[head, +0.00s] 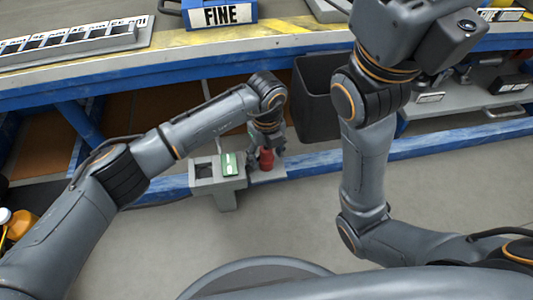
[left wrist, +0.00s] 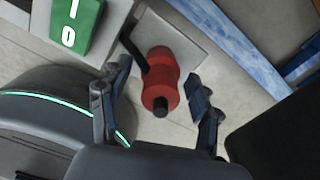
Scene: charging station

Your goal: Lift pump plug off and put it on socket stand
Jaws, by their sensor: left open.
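The red pump plug (head: 267,159) stands on a small grey plate beside a grey box with a green panel. In the left wrist view the red plug (left wrist: 160,78), with a dark tip, lies between the spread fingers of my left gripper (left wrist: 158,112). The fingers appear apart from it. In the head view my left gripper (head: 266,145) reaches down over the plug and partly hides it. The grey box (head: 205,180) has a dark opening in its top and may be the socket stand. My right gripper's fingers are not visible.
A blue-framed workbench (head: 300,45) runs across the back, with a blue FINE box (head: 222,14) on it. A dark bin (head: 318,98) stands right of my left gripper. A blue rail (head: 420,142) runs behind the plug. The floor in front is clear.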

